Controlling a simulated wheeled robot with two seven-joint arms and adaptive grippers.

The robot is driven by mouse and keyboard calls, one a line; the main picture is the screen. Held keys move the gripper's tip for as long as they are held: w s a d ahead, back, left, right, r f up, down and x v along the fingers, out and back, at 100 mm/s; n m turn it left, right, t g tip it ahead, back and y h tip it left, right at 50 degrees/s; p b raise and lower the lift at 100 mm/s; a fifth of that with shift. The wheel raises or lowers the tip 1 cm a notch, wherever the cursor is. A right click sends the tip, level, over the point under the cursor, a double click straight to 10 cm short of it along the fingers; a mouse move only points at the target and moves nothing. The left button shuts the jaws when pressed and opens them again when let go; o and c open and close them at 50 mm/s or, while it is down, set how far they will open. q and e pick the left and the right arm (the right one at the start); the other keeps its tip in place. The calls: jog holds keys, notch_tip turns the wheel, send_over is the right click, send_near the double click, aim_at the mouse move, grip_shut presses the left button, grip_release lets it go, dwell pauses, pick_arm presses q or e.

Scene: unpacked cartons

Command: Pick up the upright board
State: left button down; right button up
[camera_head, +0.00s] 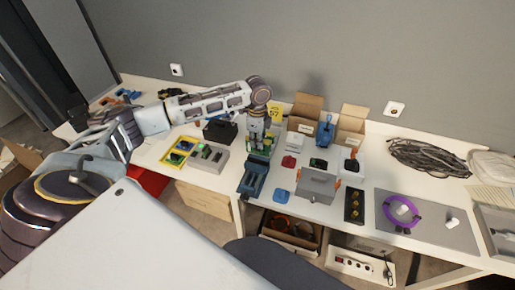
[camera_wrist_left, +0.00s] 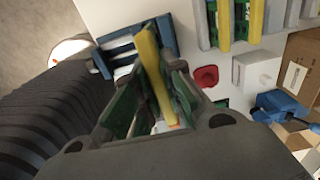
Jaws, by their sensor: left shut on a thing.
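My left gripper (camera_head: 258,137) reaches down over the middle of the table. In the left wrist view its fingers (camera_wrist_left: 158,100) are shut on an upright green board (camera_wrist_left: 153,70) with a yellow edge. The fingers hide part of the board, and I cannot tell whether it is clear of what is below. More green boards with yellow edges (camera_wrist_left: 225,25) stand at the top of that view. A blue rack (camera_head: 253,182) lies in front of the gripper; it also shows in the left wrist view (camera_wrist_left: 117,42). My right gripper is not in view.
A red part (camera_head: 289,161) and a white box (camera_wrist_left: 258,71) lie beside the boards. Open cartons (camera_head: 305,110) stand behind, with a blue tool (camera_head: 325,130) near them. A grey device (camera_head: 210,157) is at left. A cable coil (camera_head: 425,157) and purple ring (camera_head: 401,210) are at right.

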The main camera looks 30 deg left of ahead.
pick_arm(q)
jog(key=shift+r, duration=1.25)
